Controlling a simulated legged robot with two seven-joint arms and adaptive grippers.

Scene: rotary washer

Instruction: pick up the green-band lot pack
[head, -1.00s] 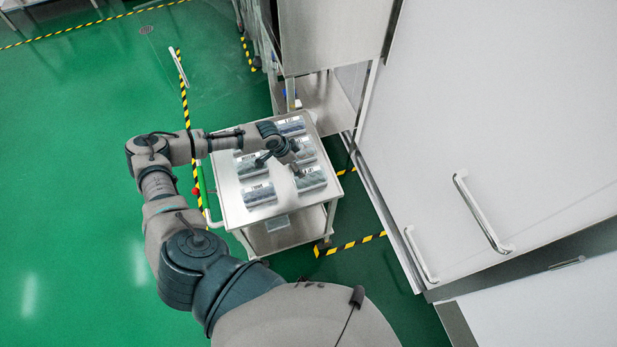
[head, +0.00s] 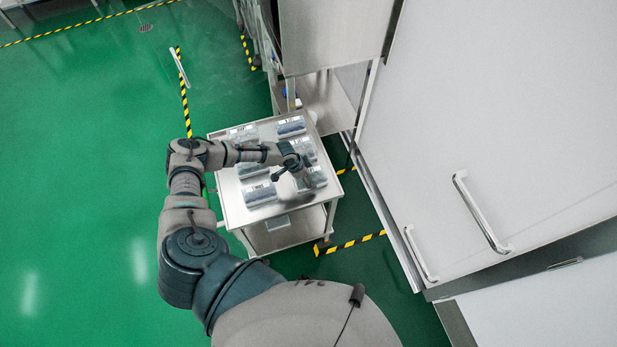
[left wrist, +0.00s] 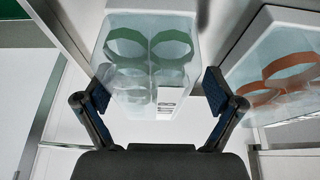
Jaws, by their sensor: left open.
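The green-band lot pack (left wrist: 150,45) is a clear pack with green bands showing inside and a white label on its near end. It fills the upper middle of the left wrist view. My left gripper (left wrist: 157,92) is open, with one finger on each side of the pack's near end. I cannot tell whether the fingers touch it. In the head view my left gripper (head: 290,174) is over the right part of the steel cart (head: 231,207), partly hiding the packs there. Bands are too small to tell apart in the head view. My right gripper is not in view.
An orange-band pack (left wrist: 285,75) lies to the right in the left wrist view. Several similar packs, such as one at the cart's front left (head: 259,194), stand around my gripper. A large white cabinet (head: 480,120) rises right of the cart. Green floor is open at left.

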